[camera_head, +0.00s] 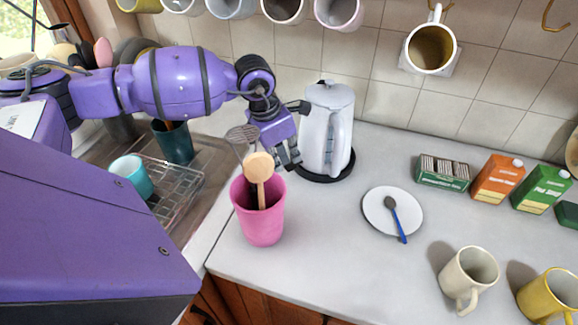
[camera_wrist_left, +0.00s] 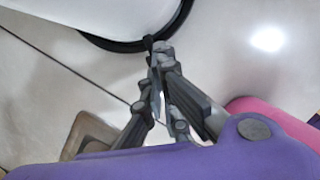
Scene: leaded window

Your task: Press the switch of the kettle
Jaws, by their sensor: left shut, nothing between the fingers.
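The white kettle (camera_head: 322,125) stands upright on a round black base (camera_head: 343,172) near the wall, its handle facing front. My left gripper (camera_head: 292,162) is shut and empty just left of the kettle, low near its base. In the left wrist view the gripper's fingertips (camera_wrist_left: 158,62) are beside the black base rim (camera_wrist_left: 120,45), with the white kettle body (camera_wrist_left: 100,12) above. A small dark piece lies at the fingertips there; I cannot tell whether it is the switch or whether the fingers touch it. My right gripper is not in view.
A pink cup (camera_head: 262,222) with utensils stands close in front of my left gripper. A plate with a spoon (camera_head: 392,205), cartons (camera_head: 498,178) and mugs (camera_head: 470,275) are to the right. A sink rack (camera_head: 180,190) is left. Mugs hang above. The counter's middle front is clear.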

